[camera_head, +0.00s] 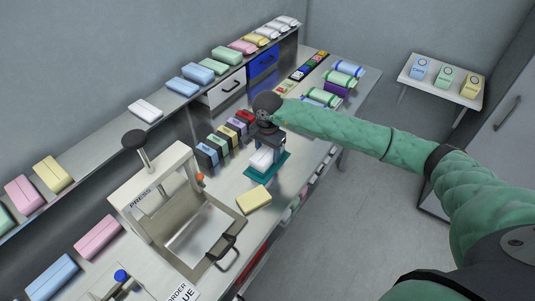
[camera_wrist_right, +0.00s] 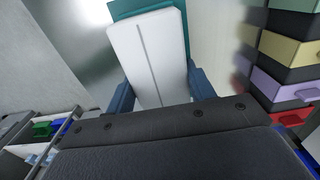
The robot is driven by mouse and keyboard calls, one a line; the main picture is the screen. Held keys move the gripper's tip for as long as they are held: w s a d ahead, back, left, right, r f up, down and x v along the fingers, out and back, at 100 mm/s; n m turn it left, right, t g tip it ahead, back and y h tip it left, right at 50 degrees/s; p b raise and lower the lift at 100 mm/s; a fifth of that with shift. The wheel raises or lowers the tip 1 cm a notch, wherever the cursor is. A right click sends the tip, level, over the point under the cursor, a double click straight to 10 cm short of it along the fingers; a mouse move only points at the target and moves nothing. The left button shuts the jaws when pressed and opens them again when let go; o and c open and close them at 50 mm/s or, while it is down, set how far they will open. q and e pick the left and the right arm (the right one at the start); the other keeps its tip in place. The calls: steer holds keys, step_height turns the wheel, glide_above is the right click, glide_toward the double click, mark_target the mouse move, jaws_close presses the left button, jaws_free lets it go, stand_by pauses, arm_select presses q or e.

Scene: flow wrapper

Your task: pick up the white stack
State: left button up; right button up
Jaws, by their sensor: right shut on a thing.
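The white stack (camera_head: 261,160) sits on a teal pad (camera_head: 279,171) on the workbench. In the right wrist view the white stack (camera_wrist_right: 150,58) has a groove along its length, with the teal pad (camera_wrist_right: 176,8) behind it. My right gripper (camera_head: 265,150) comes down from above, its blue fingers on both sides of the stack. In the wrist view my right gripper (camera_wrist_right: 161,92) is shut on the stack. The gripper hides part of the stack in the head view, and I cannot tell whether it touches the pad. My left gripper is not in view.
A press (camera_head: 158,190) stands to the left, with a yellow stack (camera_head: 254,200) in front of the pad. Coloured boxes (camera_head: 226,138) stand close behind the gripper. A shelf (camera_head: 170,104) with several stacks runs along the wall. Rolls (camera_head: 320,97) lie farther back.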

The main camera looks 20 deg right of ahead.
mark_target(270, 150)
steer(key=shift+r, duration=0.1)
